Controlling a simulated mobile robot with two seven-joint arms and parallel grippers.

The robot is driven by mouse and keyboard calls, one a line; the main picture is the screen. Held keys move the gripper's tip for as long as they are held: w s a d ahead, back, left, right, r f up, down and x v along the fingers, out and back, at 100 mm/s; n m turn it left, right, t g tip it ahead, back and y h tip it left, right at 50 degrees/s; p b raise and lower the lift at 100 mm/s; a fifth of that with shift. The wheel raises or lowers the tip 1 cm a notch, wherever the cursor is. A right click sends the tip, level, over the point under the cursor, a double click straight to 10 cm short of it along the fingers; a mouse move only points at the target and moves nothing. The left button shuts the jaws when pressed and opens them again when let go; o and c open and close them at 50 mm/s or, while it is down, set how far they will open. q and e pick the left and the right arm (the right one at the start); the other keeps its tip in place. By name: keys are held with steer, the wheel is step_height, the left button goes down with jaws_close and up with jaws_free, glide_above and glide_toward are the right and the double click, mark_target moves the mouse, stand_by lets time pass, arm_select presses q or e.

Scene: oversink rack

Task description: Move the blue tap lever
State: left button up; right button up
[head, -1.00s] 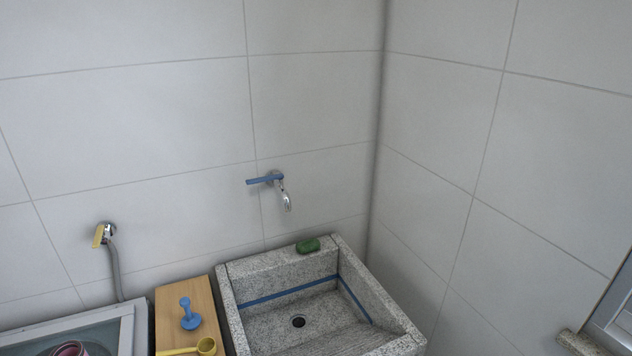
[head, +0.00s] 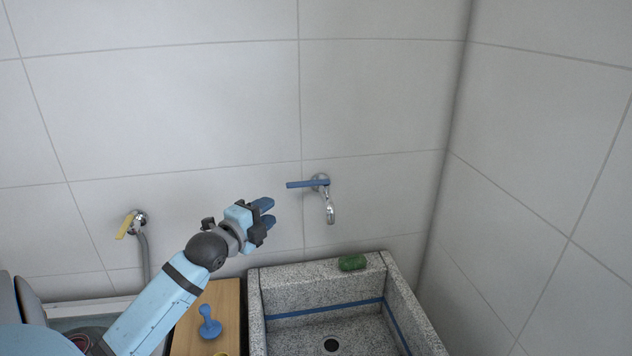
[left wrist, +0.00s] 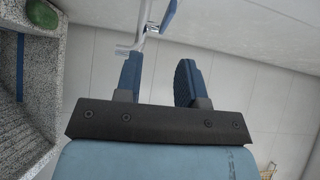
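The blue tap lever (head: 307,184) sticks out to the left from a chrome tap (head: 329,207) on the tiled wall above the sink. It lies about level. My left gripper (head: 268,213) is to the left of the lever and a little lower, apart from it in the head view. In the left wrist view its two blue fingers (left wrist: 160,80) are spread with nothing between them. The lever (left wrist: 169,14) shows beyond the fingertips at the top edge, beside the chrome tap (left wrist: 141,37). My right gripper is in neither view.
A granite sink (head: 285,271) with a green soap (head: 353,263) on its back rim stands below the tap. A wooden board (head: 225,299) with a blue plunger-like item (head: 209,322) is left of it. A yellow-handled tap (head: 126,225) with a hose is further left.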

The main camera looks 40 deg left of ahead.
mark_target(296, 186)
arm_select(q)
steer(key=w, duration=0.4)
steer(key=w+a+p, duration=0.1)
steer(key=w, duration=0.3)
steer(key=w+r+p, duration=0.1)
steer(key=w, duration=0.4)
steer(key=shift+a, duration=0.35)
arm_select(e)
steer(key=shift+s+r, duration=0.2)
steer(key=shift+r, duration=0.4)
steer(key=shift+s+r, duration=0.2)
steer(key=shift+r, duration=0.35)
arm_select(q)
jaws_close()
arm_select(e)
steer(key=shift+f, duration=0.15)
